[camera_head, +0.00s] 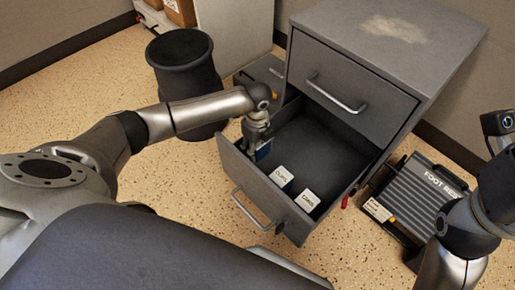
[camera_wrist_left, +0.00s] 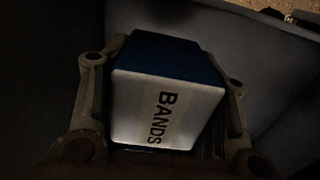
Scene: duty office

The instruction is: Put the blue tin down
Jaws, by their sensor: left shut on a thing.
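The blue tin (camera_head: 264,150) is in my left gripper (camera_head: 257,143), inside the left part of the open lower drawer (camera_head: 262,196). In the left wrist view the blue tin (camera_wrist_left: 168,95) has a white face reading "BANDS" and sits between the two fingers of my left gripper (camera_wrist_left: 165,130). Whether the tin touches the drawer floor is hidden. My right arm shows at the right edge of the head view, but its fingers are not in view.
Two white labelled boxes (camera_head: 281,176) (camera_head: 307,200) stand near the drawer's front. The drawer's back and right floor is bare. The grey cabinet (camera_head: 345,85) rises behind. A black bin (camera_head: 182,75) stands left, and a footrest (camera_head: 425,190) lies on the floor at right.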

